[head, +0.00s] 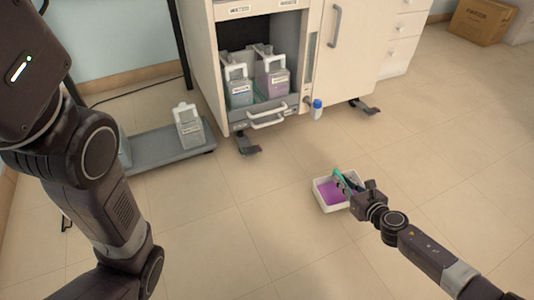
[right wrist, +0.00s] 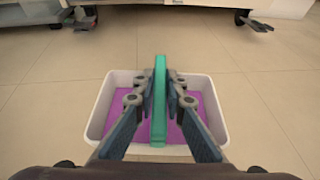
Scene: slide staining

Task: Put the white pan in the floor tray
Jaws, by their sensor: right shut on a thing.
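The white pan (head: 322,204), a shallow rectangular pan with purple liquid in it, is low over or on the floor at right of centre in the head view; whether it touches the floor I cannot tell. It also fills the middle of the right wrist view (right wrist: 98,112). A green bar (right wrist: 160,68), seemingly its handle, spans it. My right gripper (right wrist: 160,90) is shut on this bar, above the pan; it also shows in the head view (head: 350,186). The floor tray (head: 165,153) is grey and low at left. My left arm shows at left, its gripper out of view.
A white jug (head: 188,127) stands on the floor tray. A cabinet (head: 340,60) with an open bay holds two labelled jugs (head: 240,88) (head: 272,76) behind a grey rail. A blue-capped bottle (head: 317,109) is beside it. Floor between pan and tray is clear.

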